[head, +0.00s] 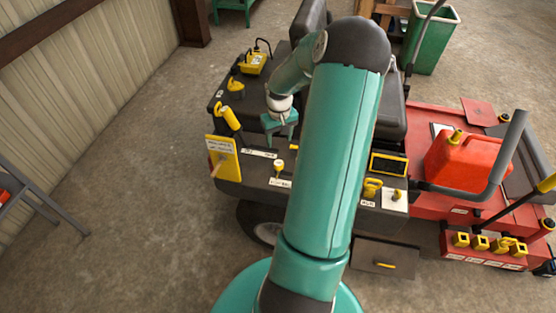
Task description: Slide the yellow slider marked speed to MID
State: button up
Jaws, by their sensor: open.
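My gripper (281,134) is open and empty, with its fingers down over the dark console (258,176) of the vehicle. A small yellow slider knob (293,147) shows just below and right of the fingers, beside my arm. A white label strip (258,153) lies to its left; its print is too small to read. A yellow-topped knob (279,167) stands nearer, with a white label below it. I cannot read which control is marked speed or where MID is. My arm hides the console's middle.
A yellow panel (222,158) stands at the console's left edge, near a leaning yellow handle (229,118). More yellow controls (373,187) sit right of my arm. A red fuel can (467,160) stands on the red cart. The concrete floor at left is mostly clear.

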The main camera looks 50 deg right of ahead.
aim_at(279, 163)
notch_tip(279, 163, down, 12)
jog(key=shift+a+f, duration=0.1)
dwell(0.4)
